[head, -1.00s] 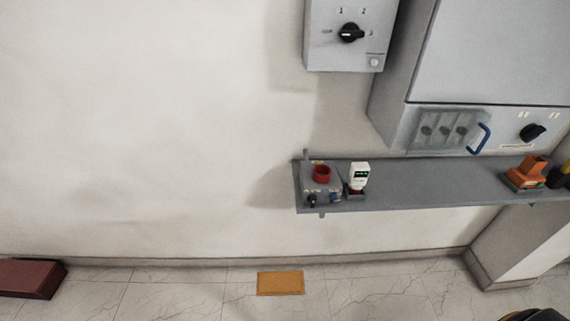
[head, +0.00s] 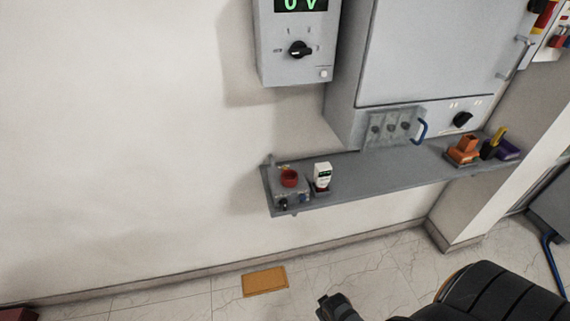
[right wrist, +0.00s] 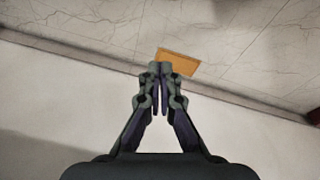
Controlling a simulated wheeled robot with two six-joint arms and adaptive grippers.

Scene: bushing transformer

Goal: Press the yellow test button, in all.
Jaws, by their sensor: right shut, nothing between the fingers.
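I cannot make out a yellow test button for certain in any view. In the head view a grey box (head: 291,196) with a red round part (head: 289,178) on top stands at the left end of the shelf. A wall panel (head: 296,52) above reads "0 V" and has a black rotary knob (head: 300,49) and a small pale round button (head: 323,73). My right gripper (head: 324,301) shows at the bottom, well below the shelf. In the right wrist view its fingertips (right wrist: 160,68) meet, with nothing between them. My left gripper is not in view.
The grey shelf (head: 390,174) carries a white handheld meter (head: 322,176) and an orange item (head: 464,149). A large grey cabinet (head: 430,60) stands above it. A yellow-orange plate (head: 265,281) lies on the floor. The wall on the left is bare.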

